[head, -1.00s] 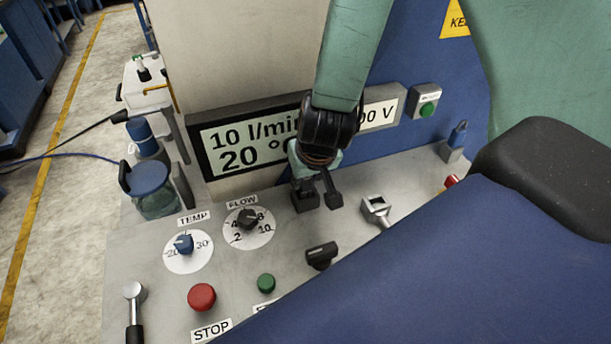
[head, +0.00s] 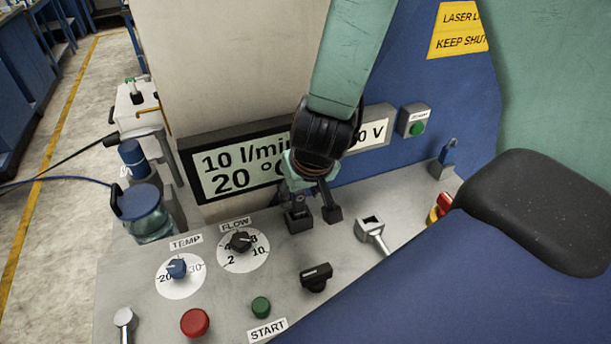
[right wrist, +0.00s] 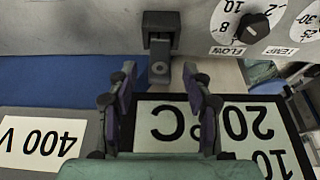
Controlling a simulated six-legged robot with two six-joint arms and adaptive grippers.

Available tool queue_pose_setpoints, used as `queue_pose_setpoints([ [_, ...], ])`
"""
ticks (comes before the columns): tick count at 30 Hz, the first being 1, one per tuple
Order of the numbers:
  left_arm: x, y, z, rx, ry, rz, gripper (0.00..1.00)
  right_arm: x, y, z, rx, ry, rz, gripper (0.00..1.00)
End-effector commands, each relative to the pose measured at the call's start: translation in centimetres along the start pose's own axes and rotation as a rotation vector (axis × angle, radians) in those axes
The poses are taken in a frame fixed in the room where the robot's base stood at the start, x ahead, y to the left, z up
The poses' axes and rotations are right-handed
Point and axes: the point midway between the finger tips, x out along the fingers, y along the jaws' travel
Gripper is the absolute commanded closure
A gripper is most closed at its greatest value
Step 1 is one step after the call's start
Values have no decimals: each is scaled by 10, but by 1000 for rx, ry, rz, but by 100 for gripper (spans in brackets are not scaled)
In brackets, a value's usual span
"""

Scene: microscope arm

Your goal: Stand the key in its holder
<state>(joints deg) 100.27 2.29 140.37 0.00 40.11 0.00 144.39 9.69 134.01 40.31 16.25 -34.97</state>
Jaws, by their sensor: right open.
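My right gripper (head: 315,212) hangs over the grey panel, in front of the display. My left gripper is not in view.
The display (head: 222,172) stands close behind the gripper. The flow dial (head: 241,243), temp dial (head: 178,268), a black switch (head: 316,277), red button (head: 195,322) and green button (head: 261,306) are on the panel (head: 225,296).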

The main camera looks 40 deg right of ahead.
Motion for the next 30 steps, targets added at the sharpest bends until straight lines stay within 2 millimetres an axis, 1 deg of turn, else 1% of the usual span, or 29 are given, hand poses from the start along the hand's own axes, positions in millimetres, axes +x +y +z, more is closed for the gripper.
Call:
queue_pose_setpoints([
  [1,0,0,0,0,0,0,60,-9,0,-1,1,3,-1,50],
  [4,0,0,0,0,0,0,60,-24,0,0,1,4,-2,50],
  [13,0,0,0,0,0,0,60,-54,0,-1,0,3,-2,50],
  [24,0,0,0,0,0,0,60,-76,0,0,-1,1,1,50],
  [30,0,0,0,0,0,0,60,-81,0,0,-1,0,0,50],
])
